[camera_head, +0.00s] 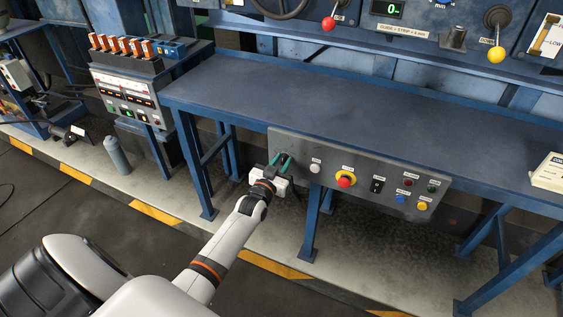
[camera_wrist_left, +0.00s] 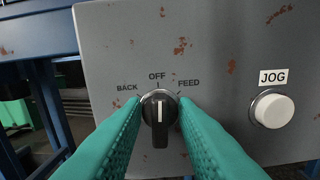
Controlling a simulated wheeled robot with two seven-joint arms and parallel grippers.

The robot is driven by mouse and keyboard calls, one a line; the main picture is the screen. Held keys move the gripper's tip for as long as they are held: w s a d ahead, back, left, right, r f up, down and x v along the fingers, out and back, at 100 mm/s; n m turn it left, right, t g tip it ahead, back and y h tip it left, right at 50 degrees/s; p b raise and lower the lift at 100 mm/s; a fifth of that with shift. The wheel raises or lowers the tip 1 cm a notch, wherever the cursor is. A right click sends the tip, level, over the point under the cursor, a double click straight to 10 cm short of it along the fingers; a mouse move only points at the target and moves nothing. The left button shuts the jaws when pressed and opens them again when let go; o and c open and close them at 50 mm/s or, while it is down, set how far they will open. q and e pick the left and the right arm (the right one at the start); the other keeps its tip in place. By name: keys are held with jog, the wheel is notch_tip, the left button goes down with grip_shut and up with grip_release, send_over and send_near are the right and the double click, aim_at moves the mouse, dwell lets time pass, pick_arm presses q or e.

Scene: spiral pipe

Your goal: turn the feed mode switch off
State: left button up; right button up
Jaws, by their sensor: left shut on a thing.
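The feed mode switch (camera_wrist_left: 158,116) is a black rotary knob on the grey control panel (camera_head: 330,180), with the labels BACK, OFF and FEED around its top. Its white line stands upright, in line with OFF. My left gripper (camera_head: 282,161) is at the panel's left end, its green fingers on either side of the knob. In the left wrist view the fingers (camera_wrist_left: 160,104) are shut on the knob, and they cover parts of its sides. In the head view the fingers mostly hide the knob. My right gripper is not in view.
A white JOG button (camera_wrist_left: 271,109) sits right of the switch. A red emergency button (camera_head: 345,179) and several small buttons are farther right on the panel. The blue bench (camera_head: 340,100) overhangs the panel. A grey cylinder (camera_head: 117,156) stands on the floor at left.

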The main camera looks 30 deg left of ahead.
pick_arm(q)
jog(key=shift+n, duration=0.5)
jog(key=o, duration=0.6)
jog(key=shift+o, duration=0.2)
jog(key=shift+s, duration=0.15)
jog(key=s+d, duration=0.2)
jog(key=s, duration=0.9)
jog(key=shift+s+b, duration=0.3)
